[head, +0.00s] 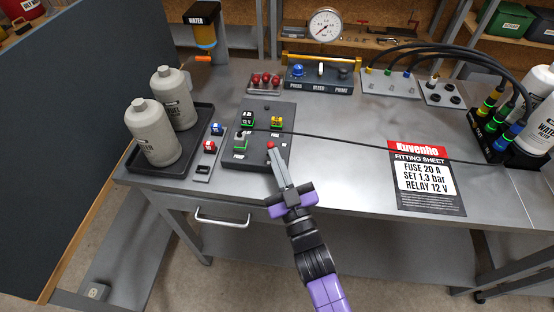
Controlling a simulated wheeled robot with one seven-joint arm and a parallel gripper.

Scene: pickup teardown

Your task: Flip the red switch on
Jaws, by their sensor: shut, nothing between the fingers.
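A dark panel (284,108) lies on the metal workbench left of centre. A small red knob, seemingly the red switch (270,145), shows at the panel's right side, just beyond my fingertips. Its base and which way it leans are hidden or too small to tell. My gripper (274,154) is shut and empty, reaching over the bench's front edge, with its tips at or very near the red knob. I cannot tell whether they touch it. A green-based part (240,143) stands to its left on the panel.
Grey bottles (152,137) stand in a black tray at left. A fitting sheet (426,178) lies right, with bare bench between.

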